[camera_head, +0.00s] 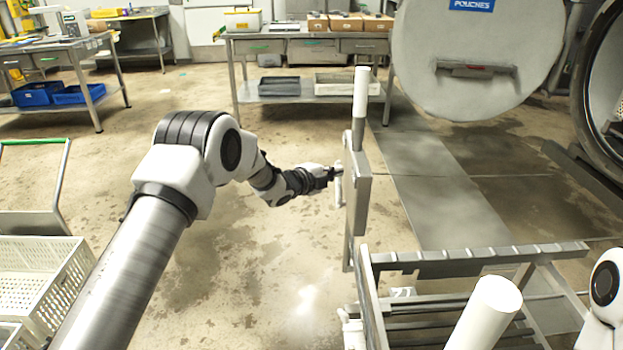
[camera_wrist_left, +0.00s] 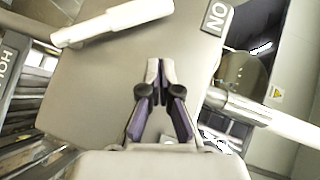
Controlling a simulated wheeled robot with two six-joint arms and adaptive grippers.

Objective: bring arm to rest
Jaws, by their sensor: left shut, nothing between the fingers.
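My left arm reaches in from the left in the head view. Its gripper (camera_head: 333,174) is at the left side of a grey metal upright (camera_head: 357,195) topped by a white handle (camera_head: 361,92). In the head view I cannot tell whether they touch. In the left wrist view the gripper (camera_wrist_left: 160,68) is shut with its fingertips together and nothing between them, in front of a flat grey panel (camera_wrist_left: 85,95) with a "NO" label (camera_wrist_left: 216,17). A white bar (camera_wrist_left: 115,22) crosses the upper left there. My right gripper is not in view.
A metal frame (camera_head: 480,257) stands at the lower right, with a white cylinder (camera_head: 487,308) near it. The round autoclave door (camera_head: 470,55) is at the upper right. White crates (camera_head: 40,270) stand at the lower left. A steel table (camera_head: 300,47) is behind; floor between is bare.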

